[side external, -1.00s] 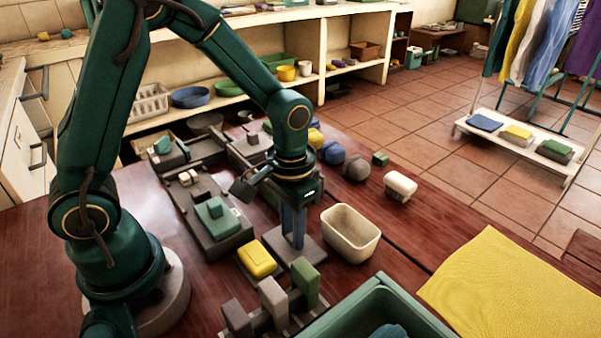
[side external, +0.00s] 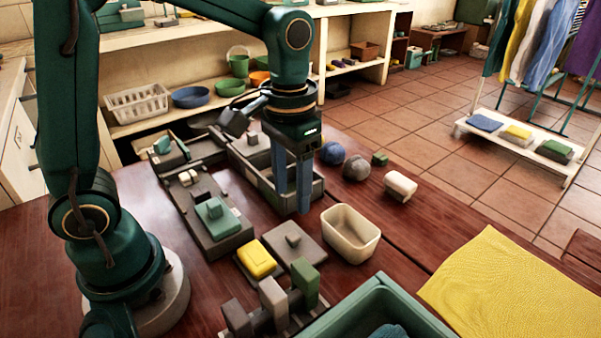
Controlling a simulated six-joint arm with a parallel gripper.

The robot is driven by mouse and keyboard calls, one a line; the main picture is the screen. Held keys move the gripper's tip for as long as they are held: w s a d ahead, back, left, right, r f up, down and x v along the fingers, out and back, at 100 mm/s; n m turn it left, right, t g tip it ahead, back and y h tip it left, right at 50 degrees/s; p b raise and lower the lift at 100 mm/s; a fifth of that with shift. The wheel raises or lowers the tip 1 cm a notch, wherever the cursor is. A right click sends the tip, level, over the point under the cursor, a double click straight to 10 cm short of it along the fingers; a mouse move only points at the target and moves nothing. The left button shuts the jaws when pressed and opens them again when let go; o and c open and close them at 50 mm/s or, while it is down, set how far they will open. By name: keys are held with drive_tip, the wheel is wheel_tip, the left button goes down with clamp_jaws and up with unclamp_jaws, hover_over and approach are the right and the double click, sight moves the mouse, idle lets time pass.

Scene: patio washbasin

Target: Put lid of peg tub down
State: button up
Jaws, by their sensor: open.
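A flat grey lid (side external: 305,256) with a small knob on top lies on the brown table, between the yellow block and the cream tub. My gripper (side external: 293,203) is open and empty, with its blue fingers pointing down. It is above and behind the lid in the picture, apart from it. An open grey tub (side external: 318,186) stands behind the fingers, which hide part of it. I cannot tell for sure whether this grey tub or the cream tub (side external: 351,238) is the peg tub.
A yellow block (side external: 256,258) on a grey base lies left of the lid. Upright blocks (side external: 272,300) stand in front, beside a green bin (side external: 375,305). A teal-topped grey box (side external: 215,222) is further left. A yellow cloth (side external: 510,285) covers the table's right.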

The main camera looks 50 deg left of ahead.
drive_tip(key=s+a+r+t, duration=0.1)
drive_tip(key=s+r+t, duration=0.3)
drive_tip(key=s, duration=0.4)
drive_tip(key=shift+s+a+r+t, duration=0.15)
drive_tip(key=shift+s+a+t, duration=0.25)
drive_tip(key=shift+t, duration=0.4)
